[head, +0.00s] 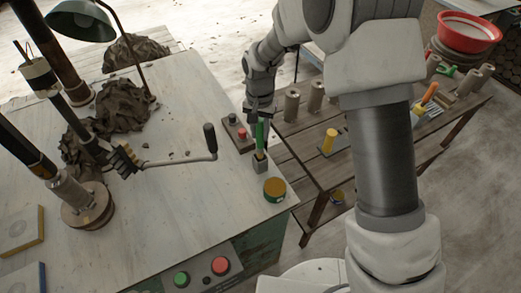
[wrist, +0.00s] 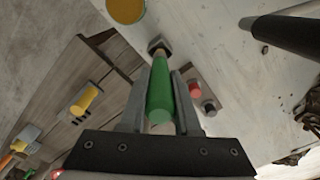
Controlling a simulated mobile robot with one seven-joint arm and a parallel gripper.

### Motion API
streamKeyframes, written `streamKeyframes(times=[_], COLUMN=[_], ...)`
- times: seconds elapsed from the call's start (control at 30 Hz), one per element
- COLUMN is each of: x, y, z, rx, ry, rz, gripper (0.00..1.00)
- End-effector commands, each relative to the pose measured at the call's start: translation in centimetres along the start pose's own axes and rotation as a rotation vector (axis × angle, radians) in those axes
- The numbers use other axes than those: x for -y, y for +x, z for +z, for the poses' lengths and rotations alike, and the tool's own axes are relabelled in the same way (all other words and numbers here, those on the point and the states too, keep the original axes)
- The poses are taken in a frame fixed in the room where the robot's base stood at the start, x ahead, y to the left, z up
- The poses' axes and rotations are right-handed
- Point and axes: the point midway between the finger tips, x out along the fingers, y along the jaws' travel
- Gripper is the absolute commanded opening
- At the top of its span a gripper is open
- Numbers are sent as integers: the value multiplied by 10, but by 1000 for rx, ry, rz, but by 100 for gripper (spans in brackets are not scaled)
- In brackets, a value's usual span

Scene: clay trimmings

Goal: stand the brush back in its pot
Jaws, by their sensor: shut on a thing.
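The brush has a green handle (head: 260,134) and a pale lower part, and it stands nearly upright. A small grey square pot (head: 259,167) is directly below it on the table near the right edge. The brush's lower end meets the pot's top; I cannot tell how far inside it is. My gripper (head: 259,118) is shut on the green handle from above. In the wrist view the brush (wrist: 160,95) runs between the two fingers (wrist: 160,78) towards the grey pot (wrist: 158,44), whose opening is mostly covered by the brush.
A green tin with an ochre top (head: 275,189) stands just in front of the pot. A button box (head: 237,133) lies behind it. A crank handle (head: 180,161) reaches in from the left. A slatted bench (head: 305,160) with clay cylinders and tools is to the right.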

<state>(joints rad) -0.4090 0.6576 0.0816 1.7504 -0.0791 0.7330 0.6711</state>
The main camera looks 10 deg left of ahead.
Motion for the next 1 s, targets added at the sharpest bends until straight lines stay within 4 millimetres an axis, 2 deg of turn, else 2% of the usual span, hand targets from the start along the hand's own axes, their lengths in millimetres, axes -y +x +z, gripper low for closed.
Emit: streamKeyframes(times=[0.1, 0.27, 0.5, 0.83, 0.87, 1.0], x=[0, 0, 0, 0, 0, 0], y=[18, 30, 60, 65, 64, 64], z=[0, 0, 0, 0, 0, 0], rx=[1, 0, 1, -2, -2, -2], ry=[-1, -1, 0, 0, 0, 0], rz=[2, 1, 2, 0, 0, 0], gripper=[0, 0, 0, 0, 34, 60])
